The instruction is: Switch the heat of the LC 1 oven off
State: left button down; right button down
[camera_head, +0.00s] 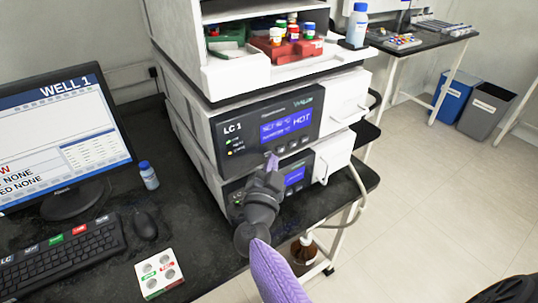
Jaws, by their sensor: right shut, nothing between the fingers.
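The LC 1 oven (232,158) is the white unit with a dark front panel in the middle of the stack. Its label reads LC 1. Its blue display (286,126) reads HOT, with smaller text beside it that I cannot read surely. Small indicator lights show at the panel's left. A row of small buttons (293,144) lies below the display. My right gripper (272,161) is shut and empty, its tip in front of the panel's lower edge near the leftmost buttons. I cannot tell whether it touches. My left gripper is not in view.
Another unit with a blue display (294,176) sits below, partly hidden by my gripper. An open tray (240,77) with colored vials sits above. A monitor (62,130), keyboard (60,255), mouse (145,224), blue-capped bottle (148,176) and button box (159,273) stand at left.

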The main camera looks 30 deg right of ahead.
jog(key=shift+s+r+p, duration=0.15)
jog(key=shift+s+p, duration=0.4)
jog(key=shift+s, duration=0.25)
jog(key=s+p, duration=0.2)
jog(key=s, duration=0.3)
jog(key=shift+d+p, duration=0.25)
jog(key=shift+p, duration=0.15)
